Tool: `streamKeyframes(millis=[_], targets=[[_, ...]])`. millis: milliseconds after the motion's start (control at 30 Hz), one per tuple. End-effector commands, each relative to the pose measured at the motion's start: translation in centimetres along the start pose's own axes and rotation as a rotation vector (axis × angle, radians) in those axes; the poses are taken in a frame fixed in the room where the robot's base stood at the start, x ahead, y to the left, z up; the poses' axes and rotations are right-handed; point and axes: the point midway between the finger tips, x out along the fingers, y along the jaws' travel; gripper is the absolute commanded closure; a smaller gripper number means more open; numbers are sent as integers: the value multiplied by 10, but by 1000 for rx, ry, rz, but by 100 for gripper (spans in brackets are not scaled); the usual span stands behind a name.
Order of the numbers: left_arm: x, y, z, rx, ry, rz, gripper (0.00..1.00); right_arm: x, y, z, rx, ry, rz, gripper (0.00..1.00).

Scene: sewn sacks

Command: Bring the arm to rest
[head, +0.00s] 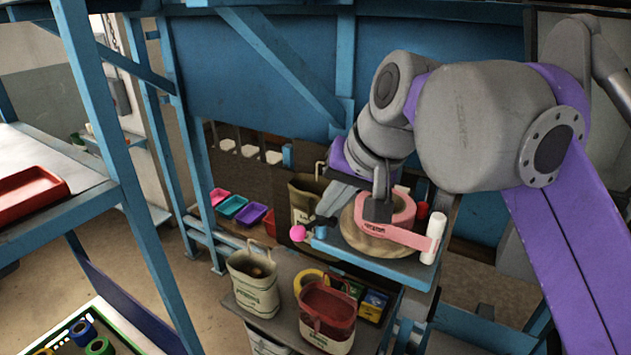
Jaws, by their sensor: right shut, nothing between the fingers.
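My right arm reaches in from the right, with grey and purple links. My right gripper (377,208) is shut and empty, and points down over a pink device (402,213) with a ring-shaped body. The device lies on a round tan disc (372,240) on a small blue-edged stand (405,268). I cannot tell whether the fingers touch the device. My left gripper is out of view.
A white cylinder (433,242) and a red one (422,212) stand at the stand's right. A pink ball (298,233) is at its left corner. Below are a cream sack (254,290) and a red-topped sack (327,305). Blue posts (110,140) rise at left.

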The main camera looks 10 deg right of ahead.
Motion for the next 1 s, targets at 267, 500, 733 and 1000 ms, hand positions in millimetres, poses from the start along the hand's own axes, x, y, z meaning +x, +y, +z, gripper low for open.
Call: streamKeyframes(millis=[267,500,733,1000], targets=[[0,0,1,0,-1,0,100,86,76,49,-105,51,94,100],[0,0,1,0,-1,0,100,180,171,143,-227,95,202,100],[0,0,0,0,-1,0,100,223,219,204,-289,111,258,100],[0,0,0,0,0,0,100,228,225,211,-298,113,265,100]])
